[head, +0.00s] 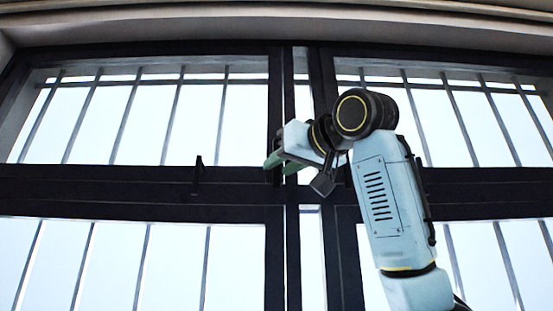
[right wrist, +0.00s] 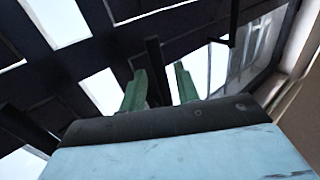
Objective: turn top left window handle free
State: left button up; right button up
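The top left window (head: 130,115) is a dark-framed pane behind thin bars in the head view. A small dark upright handle (head: 198,175) stands on the dark crossbar below it. My right gripper (head: 276,162) is at the middle post, right of that handle and apart from it. In the right wrist view its green fingers (right wrist: 160,88) are spread. A dark upright bar (right wrist: 155,68) shows between them; I cannot tell whether it is a handle or whether the fingers touch it. Any handle behind my right gripper is hidden in the head view. My left gripper is not in view.
Dark middle posts (head: 292,245) and a wide crossbar (head: 90,187) divide the window into upper and lower panes. Another dark piece (right wrist: 220,40) sticks out right of the fingers in the wrist view. The area in front of the left panes is clear.

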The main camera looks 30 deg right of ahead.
jog(key=shift+w+r, duration=0.1)
jog(key=shift+w, duration=0.8)
jog(key=shift+w+p, duration=0.3)
jog(key=shift+w, duration=0.1)
jog(key=shift+c, duration=0.7)
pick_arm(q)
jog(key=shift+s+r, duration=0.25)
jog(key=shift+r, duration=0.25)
pick_arm(e)
grip_shut()
